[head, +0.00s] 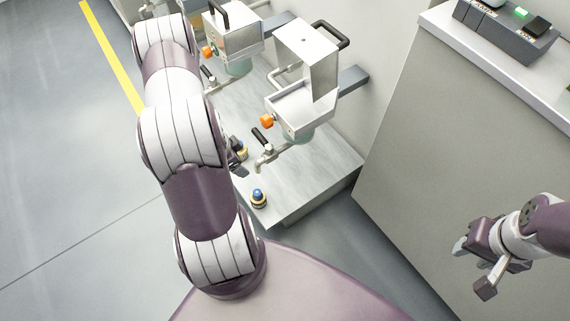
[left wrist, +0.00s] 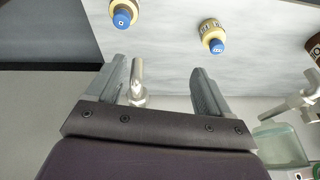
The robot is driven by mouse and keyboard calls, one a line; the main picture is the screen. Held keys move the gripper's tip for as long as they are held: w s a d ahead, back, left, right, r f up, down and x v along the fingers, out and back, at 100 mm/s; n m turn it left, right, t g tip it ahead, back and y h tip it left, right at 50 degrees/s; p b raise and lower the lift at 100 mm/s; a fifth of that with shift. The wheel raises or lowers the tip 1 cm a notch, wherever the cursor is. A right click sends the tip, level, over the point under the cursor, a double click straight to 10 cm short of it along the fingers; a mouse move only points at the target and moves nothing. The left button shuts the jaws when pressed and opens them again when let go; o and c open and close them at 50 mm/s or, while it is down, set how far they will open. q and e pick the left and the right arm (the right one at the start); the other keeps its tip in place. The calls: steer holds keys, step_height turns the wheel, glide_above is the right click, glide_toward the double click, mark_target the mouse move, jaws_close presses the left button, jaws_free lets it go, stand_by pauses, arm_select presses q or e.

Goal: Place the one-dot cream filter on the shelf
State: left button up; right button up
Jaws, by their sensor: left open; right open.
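In the left wrist view, a cream filter (left wrist: 122,15) with a blue cap and what looks like one dot stands on the grey bench top. Another cream filter (left wrist: 210,32), with what looks like two marks on its blue cap, stands to its right. My left gripper (left wrist: 159,68) is open and empty, both filters beyond its fingertips. In the head view, a blue-capped filter (head: 258,199) stands near the bench's front edge; its dots are too small to read. My left arm hides most of the left gripper there. My right gripper (head: 472,268) is open and empty at lower right, away from the bench.
A metal tap (head: 265,160) overhangs the steel bench (head: 300,187); a metal spout (left wrist: 138,85) shows between my left fingers. Two steel press units (head: 305,85) (head: 232,45) with orange knobs stand behind. A grey cabinet (head: 470,130) with a control box (head: 505,30) rises at right.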

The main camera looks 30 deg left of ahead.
arm_select(q)
steer(key=w+d+r+n+y, duration=0.15)
steer(key=w+d+r, duration=0.3)
steer(key=r, duration=0.45)
steer(key=s+d+r+n, duration=0.1)
steer(key=s+d+r, duration=0.1)
steer(key=d+r, duration=0.2)
steer(key=s+d+r+n+g, duration=0.1)
steer(key=s+d+r, duration=0.2)
steer(key=d, duration=0.5)
steer(key=s+d+r+n+g, duration=0.1)
steer(key=s+d+r+n, duration=0.1)
steer(key=d+r, duration=0.4)
steer(key=shift+s, duration=0.25)
